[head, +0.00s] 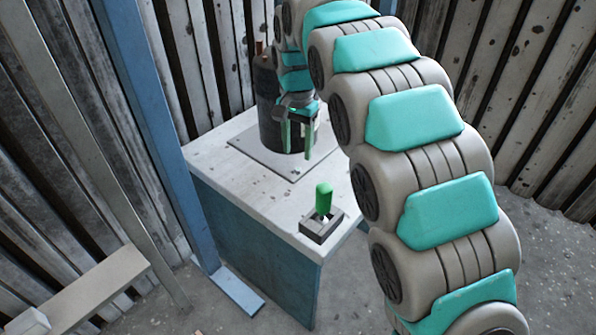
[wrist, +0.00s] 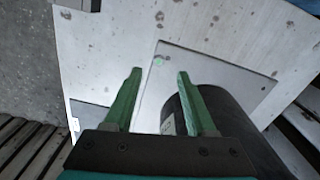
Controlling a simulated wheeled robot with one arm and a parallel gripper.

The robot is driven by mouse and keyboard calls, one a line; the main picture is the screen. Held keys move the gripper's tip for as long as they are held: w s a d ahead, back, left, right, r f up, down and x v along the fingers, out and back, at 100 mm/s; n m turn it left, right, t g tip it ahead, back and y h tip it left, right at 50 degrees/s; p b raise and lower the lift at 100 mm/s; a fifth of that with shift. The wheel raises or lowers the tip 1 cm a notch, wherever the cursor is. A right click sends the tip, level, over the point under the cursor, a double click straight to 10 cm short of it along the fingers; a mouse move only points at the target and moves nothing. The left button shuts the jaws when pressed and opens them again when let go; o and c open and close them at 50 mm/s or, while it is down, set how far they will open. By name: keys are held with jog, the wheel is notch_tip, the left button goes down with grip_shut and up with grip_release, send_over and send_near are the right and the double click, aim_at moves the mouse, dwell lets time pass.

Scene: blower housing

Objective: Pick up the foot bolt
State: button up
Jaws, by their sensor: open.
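A green-topped upright piece (head: 324,198) stands in a small grey holder (head: 322,228) at the near right corner of the worktop; it may be the foot bolt, but I cannot tell for certain. My gripper (head: 296,152) is beside the dark cylinder, above the plate. In the wrist view my gripper (wrist: 159,74) is open, its green fingers apart with nothing between them.
The dark cylindrical housing (head: 268,105) stands on the plate, close to my right finger in the wrist view. The pale worktop (head: 215,157) sits on a blue base (head: 250,235). A blue post (head: 150,120) rises at left. The worktop between plate and holder is clear.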

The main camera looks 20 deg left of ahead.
aim_at(297, 170)
jog(key=f, duration=0.5)
jog(key=shift+s, duration=0.25)
grip_shut()
